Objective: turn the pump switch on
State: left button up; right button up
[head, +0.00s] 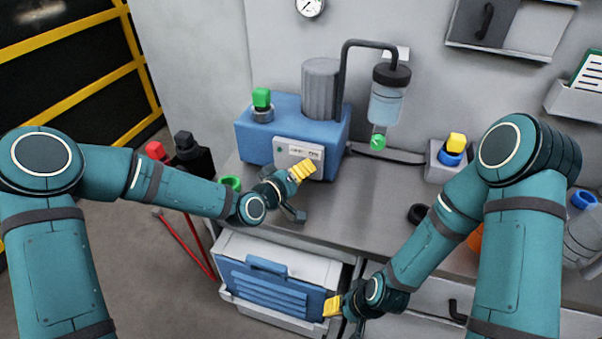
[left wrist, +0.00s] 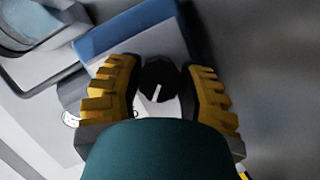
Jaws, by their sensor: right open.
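The pump is a blue box (head: 246,140) with a grey ribbed cylinder on top, standing on the bench. Its front has a pale panel (head: 290,152). The switch is a round black knob with a white line (left wrist: 157,80), seen in the left wrist view; my gripper hides it in the head view. My left gripper (head: 302,171) is at the panel, its yellow fingers (left wrist: 160,88) on either side of the knob. Whether they press on it I cannot tell. My right gripper (head: 333,305) is open and empty, low in front of the bench.
A green knob (head: 262,98) stands on the pump. A black pipe (head: 345,70) runs to a clear jar (head: 386,105) with a green part below. A yellow-topped button box (head: 445,160) is right. A blue-fronted drawer (head: 265,290) is below the bench (head: 370,195).

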pick_arm(q)
jog(key=c, duration=0.4)
jog(key=shift+r, duration=0.1)
jog(key=m+y, duration=0.2)
jog(key=m, duration=0.1)
jog(key=shift+d, duration=0.15)
jog(key=m+y, duration=0.2)
jog(key=m, duration=0.1)
jog(key=shift+s, duration=0.1)
jog(key=m+y, duration=0.2)
jog(key=m, duration=0.1)
jog(key=shift+m+t, duration=0.3)
jog(key=shift+t, duration=0.1)
jog(key=shift+m+t+y+p, duration=0.5)
jog(key=shift+m+y+p, duration=0.2)
jog(key=shift+m+y, duration=0.55)
jog(key=shift+m, duration=0.25)
